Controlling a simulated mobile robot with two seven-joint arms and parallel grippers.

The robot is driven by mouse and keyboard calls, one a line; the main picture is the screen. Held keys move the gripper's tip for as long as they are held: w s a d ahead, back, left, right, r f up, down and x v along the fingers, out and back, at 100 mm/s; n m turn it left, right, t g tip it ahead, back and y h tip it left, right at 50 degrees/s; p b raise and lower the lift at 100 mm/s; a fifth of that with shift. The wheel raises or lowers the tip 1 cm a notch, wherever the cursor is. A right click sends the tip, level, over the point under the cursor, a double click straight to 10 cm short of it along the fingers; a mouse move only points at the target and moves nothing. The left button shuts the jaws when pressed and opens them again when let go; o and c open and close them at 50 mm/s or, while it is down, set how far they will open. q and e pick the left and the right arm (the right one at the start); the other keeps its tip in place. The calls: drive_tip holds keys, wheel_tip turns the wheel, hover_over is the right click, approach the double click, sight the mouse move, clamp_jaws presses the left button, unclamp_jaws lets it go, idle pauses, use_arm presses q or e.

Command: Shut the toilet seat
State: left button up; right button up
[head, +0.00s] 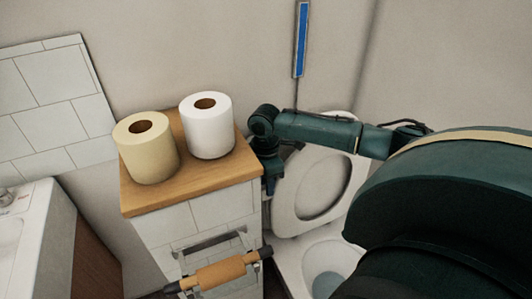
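The white toilet seat (283,207) stands raised at the right of the cabinet, its ring tilted up with the lid behind it. The toilet bowl (310,252) is open below it, partly hidden by my arm. My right arm reaches in from the right across the top of the seat. My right gripper (269,186) points down at the left edge of the seat, between it and the cabinet. Its fingers are dark and small, so I cannot tell whether they are open or touch the seat. My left gripper is out of view.
A tiled cabinet with a wooden top (190,193) stands close left of the toilet. It bears a cream roll (148,158) and a white roll (208,135). A holder with a brown roll (221,273) juts from its front. A white basin (25,235) is at far left.

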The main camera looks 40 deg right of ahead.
drive_tip(key=shift+f, duration=1.25)
drive_tip(key=shift+c, duration=0.4)
clamp_jaws()
